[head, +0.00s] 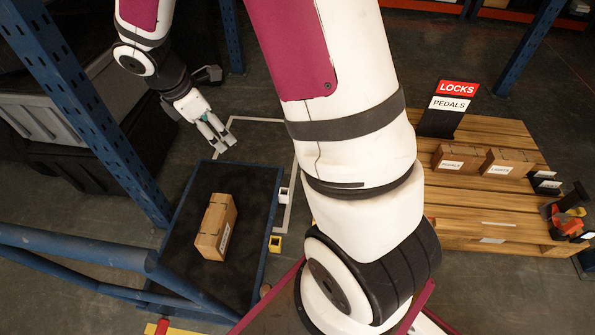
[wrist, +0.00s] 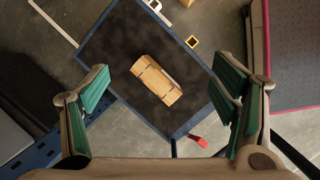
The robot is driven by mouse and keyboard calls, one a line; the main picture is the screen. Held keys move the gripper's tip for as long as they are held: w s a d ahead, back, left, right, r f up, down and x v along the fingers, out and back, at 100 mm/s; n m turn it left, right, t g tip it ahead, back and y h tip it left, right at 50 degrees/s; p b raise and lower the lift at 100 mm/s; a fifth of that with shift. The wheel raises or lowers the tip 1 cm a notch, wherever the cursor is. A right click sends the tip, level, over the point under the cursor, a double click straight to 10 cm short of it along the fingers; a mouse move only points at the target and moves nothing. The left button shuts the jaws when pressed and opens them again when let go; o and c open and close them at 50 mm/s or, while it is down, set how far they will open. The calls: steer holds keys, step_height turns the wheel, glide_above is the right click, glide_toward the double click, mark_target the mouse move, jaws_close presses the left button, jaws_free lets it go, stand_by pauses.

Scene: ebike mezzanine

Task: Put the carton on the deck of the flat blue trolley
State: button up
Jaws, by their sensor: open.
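The brown carton (head: 214,228) with a white label lies on the dark deck of the flat blue trolley (head: 252,187), inside its edges. In the wrist view the carton (wrist: 157,80) rests near the middle of the deck (wrist: 121,48), and nothing grips it. My gripper (head: 222,146) is open and empty, above the far end of the trolley in the head view. In the wrist view its green-padded fingers (wrist: 163,84) are spread wide, with the carton seen below between them.
A wooden pallet stack (head: 490,222) at right carries more labelled cartons (head: 462,160) and a LOCKS/PEDALS sign (head: 450,105). Blue rack posts (head: 95,110) and a blue rail (head: 80,245) stand close at left. Small white and yellow blocks (head: 276,243) sit at the trolley's right side.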

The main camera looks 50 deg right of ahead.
steer(key=s+r+m, duration=0.8)
steer(key=s+r, duration=0.6)
steer(key=s+a+r+m+y, duration=0.1)
steer(key=s+a+m+y, duration=0.1)
steer(key=s, duration=0.7)
steer(key=s+a+r+m+y, duration=0.1)
steer(key=s+a+m, duration=0.3)
steer(key=s, duration=0.5)
steer(key=shift+s+a+r+m+y, duration=0.2)
steer(key=shift+a+r+m+y, duration=0.2)
steer(key=shift+m, duration=0.5)
steer(key=shift+d, duration=0.1)
step_height(320, 180, up, 25)
steer(key=t+p, duration=0.4)
steer(key=p, duration=1.9)
steer(key=shift+r+p, duration=0.2)
steer(key=shift+p, duration=0.15)
